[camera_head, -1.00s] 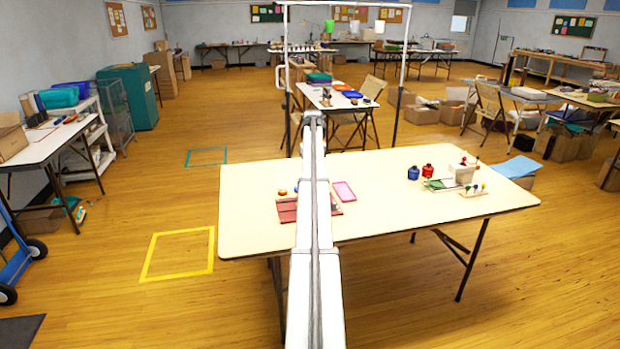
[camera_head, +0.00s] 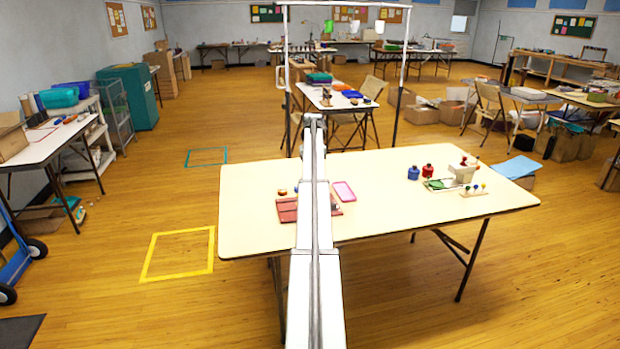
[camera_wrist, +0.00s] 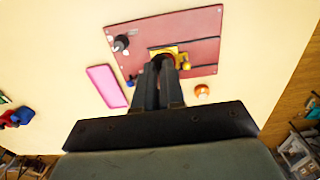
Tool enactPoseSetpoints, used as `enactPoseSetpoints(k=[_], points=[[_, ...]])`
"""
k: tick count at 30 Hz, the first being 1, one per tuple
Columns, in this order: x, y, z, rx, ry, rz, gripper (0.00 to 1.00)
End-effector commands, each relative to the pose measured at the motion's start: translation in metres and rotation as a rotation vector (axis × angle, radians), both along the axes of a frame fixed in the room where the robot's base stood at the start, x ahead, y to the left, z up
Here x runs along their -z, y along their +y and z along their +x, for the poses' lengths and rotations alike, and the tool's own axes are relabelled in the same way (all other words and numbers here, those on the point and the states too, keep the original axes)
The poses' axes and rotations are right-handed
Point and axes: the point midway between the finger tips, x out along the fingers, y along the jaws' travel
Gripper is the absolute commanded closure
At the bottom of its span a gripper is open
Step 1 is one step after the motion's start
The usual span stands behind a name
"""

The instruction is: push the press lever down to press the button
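In the wrist view, a dark red board (camera_wrist: 205,30) lies on the cream table. A yellow part (camera_wrist: 183,56) sits near the board's middle, with a dark reddish piece by my fingertips. A small black knob-like part (camera_wrist: 121,43) stands at the board's left side. My gripper (camera_wrist: 162,62) has its two fingers together over the yellow part, and they hide much of it. I cannot tell which part is the press lever, or whether the fingertips touch anything. In the head view, my arm covers the gripper and part of the red board (camera_head: 287,212).
A pink tray (camera_wrist: 106,86) and an orange round object (camera_wrist: 201,91) lie beside the board. The table's middle (camera_head: 385,205) is clear.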

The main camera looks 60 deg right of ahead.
Motion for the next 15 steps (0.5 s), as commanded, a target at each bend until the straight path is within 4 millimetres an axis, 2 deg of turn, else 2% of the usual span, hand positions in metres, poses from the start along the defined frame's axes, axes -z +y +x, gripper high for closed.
enactPoseSetpoints(k=[15], points=[[0.0072, 0.0026, -0.0026, 0.000, 0.000, 0.000, 0.92]])
